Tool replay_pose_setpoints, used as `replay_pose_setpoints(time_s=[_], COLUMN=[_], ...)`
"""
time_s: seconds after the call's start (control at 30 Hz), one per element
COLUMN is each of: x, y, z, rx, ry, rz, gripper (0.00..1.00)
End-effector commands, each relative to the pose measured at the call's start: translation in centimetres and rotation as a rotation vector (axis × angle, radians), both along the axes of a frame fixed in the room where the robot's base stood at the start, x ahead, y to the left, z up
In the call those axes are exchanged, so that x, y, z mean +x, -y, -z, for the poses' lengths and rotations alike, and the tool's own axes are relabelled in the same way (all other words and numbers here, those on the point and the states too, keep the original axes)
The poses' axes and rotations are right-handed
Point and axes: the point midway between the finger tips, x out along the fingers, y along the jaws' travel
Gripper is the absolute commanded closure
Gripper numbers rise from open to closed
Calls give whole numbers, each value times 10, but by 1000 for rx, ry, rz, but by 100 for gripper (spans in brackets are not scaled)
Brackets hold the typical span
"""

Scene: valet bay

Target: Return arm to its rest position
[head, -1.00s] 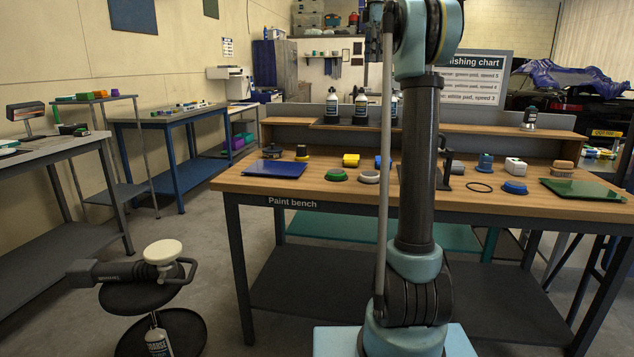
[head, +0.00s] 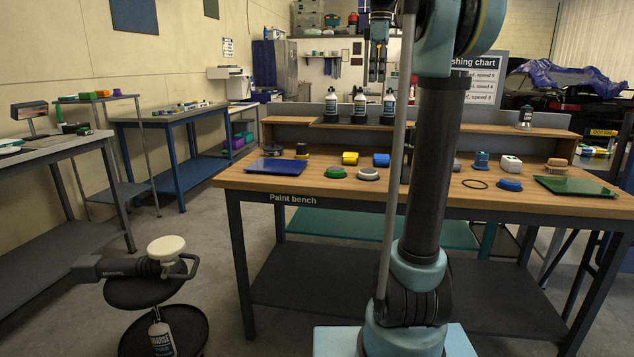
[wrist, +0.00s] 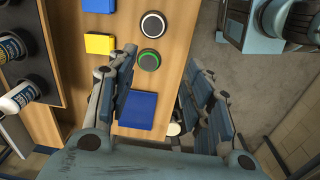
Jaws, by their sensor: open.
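My arm's light-blue and dark links (head: 432,170) rise in front of the bench in the head view. The upper end of the arm is cut off by the head view's top edge.
The paint bench (head: 330,201) carries a blue panel (head: 281,165), a green-rimmed disc (head: 336,172), a yellow block (head: 349,158), a green panel (head: 578,186) and other small items. Bottles (head: 359,105) stand on its shelf. A polisher (head: 120,267) rests on a black stool at left.

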Motion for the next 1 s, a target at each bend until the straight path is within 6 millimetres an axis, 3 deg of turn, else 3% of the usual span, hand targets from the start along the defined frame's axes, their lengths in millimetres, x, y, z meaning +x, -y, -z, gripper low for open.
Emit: replay_pose_setpoints(time_s=[0.47, 0.77, 1.0], x=[-115, -191, -252], y=[0, 0, 0], z=[128, 231, 325], rx=[30, 61, 93], ry=[55, 86, 109], rz=[448, 729, 952], gripper=[53, 53, 53])
